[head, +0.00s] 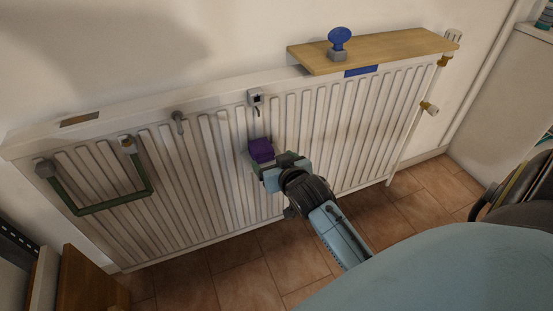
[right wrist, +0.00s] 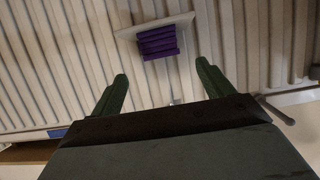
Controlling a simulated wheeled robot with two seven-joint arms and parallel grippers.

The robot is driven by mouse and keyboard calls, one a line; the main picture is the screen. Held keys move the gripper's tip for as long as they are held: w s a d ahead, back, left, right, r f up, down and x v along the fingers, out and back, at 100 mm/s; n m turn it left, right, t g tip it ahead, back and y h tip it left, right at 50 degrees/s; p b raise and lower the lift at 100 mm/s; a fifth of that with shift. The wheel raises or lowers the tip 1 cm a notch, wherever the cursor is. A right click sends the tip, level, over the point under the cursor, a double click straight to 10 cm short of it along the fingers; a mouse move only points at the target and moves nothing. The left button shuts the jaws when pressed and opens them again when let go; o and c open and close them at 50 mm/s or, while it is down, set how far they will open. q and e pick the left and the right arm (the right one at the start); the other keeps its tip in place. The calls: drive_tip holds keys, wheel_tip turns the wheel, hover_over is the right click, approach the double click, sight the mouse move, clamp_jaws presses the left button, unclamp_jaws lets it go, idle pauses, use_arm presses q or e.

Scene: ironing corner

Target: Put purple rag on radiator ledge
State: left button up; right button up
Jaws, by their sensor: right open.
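The purple rag (head: 261,150) is a small folded bundle at the ribbed front of the radiator, about mid-width. In the right wrist view the rag (right wrist: 158,43) shows its folds against a pale flat plate (right wrist: 126,35). My right gripper (head: 267,164) is just in front of the rag. In the right wrist view its two green fingers (right wrist: 161,72) are spread apart, with the rag just beyond the tips and nothing gripped. The wooden radiator ledge (head: 400,48) sits on top of the radiator at the right. My left gripper is not in view.
A blue round-topped object on a grey base (head: 338,42) stands on the ledge's left part. A blue label (head: 361,71) is below the ledge's front edge. A green rail (head: 112,203) sticks out at the radiator's left. The ledge's right part is bare.

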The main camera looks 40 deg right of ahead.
drive_tip(key=s+a+f+n+g+y, duration=0.1)
drive_tip(key=s+a+f+g, duration=0.1)
drive_tip(key=s, duration=0.6)
drive_tip(key=s+a+f+n+g+y, duration=0.1)
drive_tip(key=s+a+f+n+g, duration=0.1)
drive_tip(key=s, duration=0.6)
drive_tip(key=s+a+f+n+g+y, duration=0.1)
drive_tip(key=s+a+f+g, duration=0.2)
drive_tip(key=s+a+g, duration=0.2)
drive_tip(key=s, duration=0.3)
drive_tip(key=shift+a+f+n+g, duration=0.2)
drive_tip(key=shift+a+n+g, duration=0.05)
drive_tip(key=shift+n+g, duration=0.05)
drive_tip(key=shift+p, duration=0.5)
